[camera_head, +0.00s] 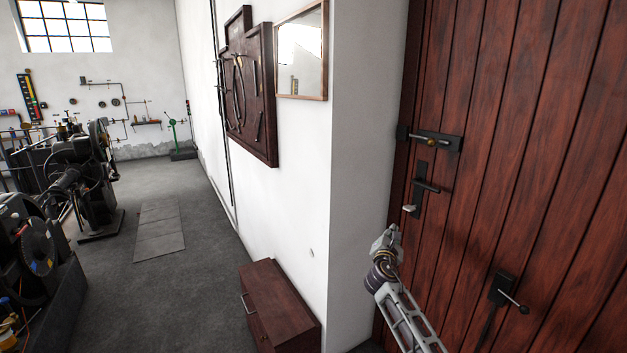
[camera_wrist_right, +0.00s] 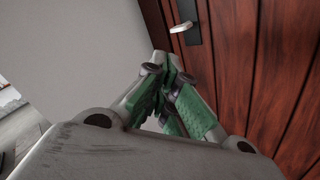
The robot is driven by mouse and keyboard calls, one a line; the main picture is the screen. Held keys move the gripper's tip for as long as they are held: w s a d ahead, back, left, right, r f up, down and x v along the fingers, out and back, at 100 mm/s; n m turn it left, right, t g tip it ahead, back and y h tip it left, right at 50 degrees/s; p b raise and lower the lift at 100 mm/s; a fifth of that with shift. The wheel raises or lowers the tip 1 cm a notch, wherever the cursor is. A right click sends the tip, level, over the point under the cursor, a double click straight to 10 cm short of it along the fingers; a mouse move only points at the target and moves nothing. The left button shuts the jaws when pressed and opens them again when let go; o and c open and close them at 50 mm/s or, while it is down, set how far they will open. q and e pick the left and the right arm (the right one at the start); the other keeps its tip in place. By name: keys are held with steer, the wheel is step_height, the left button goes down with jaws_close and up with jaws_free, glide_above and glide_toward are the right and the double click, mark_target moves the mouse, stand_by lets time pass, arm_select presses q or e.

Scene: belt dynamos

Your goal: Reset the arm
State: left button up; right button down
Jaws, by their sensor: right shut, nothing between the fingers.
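My right arm comes in from the bottom of the head view, in front of the red-brown plank door (camera_head: 540,130). My right gripper (camera_head: 388,236) is in front of the door's left edge, below the dark door handle (camera_head: 427,186). In the wrist view the green-padded fingers of the right gripper (camera_wrist_right: 172,85) are closed together with nothing between them. The handle plate also shows in the wrist view (camera_wrist_right: 186,20), beyond the fingertips and apart from them. My left gripper is in neither view.
The door carries a sliding bolt (camera_head: 432,140) above and a black lever latch (camera_head: 507,290) below. A white wall corner (camera_head: 365,100) stands left of the door. A wooden cabinet (camera_head: 280,305) sits on the floor by the wall. Dark machines (camera_head: 85,170) stand at left; the grey floor between is open.

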steer(key=w+a+f+m+g+y, duration=0.25)
steer(key=f+m+y, duration=0.35)
steer(key=f+m, duration=0.9)
steer(key=s+d+f+m+g, duration=0.1)
steer(key=s+f+m, duration=0.1)
steer(key=s+f, duration=0.65)
steer(key=s+f+m+g+y, duration=0.1)
steer(key=s+f+m+g, duration=0.15)
steer(key=f, duration=1.05)
steer(key=s+d+f+m+g, duration=0.1)
steer(key=s+f, duration=0.5)
steer(key=f, duration=0.5)
steer(key=s+f+m+g, duration=0.1)
steer(key=s+f+g, duration=0.1)
steer(key=s+f, duration=1.1)
steer(key=s+f+g, duration=0.2)
steer(key=s+f, duration=0.2)
steer(key=s, duration=1.1)
steer(key=s+f+g, duration=0.2)
steer(key=s+f, duration=0.3)
steer(key=s, duration=1.1)
steer(key=s+d+f+g, duration=0.1)
steer(key=s+f, duration=0.4)
steer(key=s, duration=1.1)
steer(key=shift+m+g, duration=0.45)
steer(key=shift+g, duration=0.35)
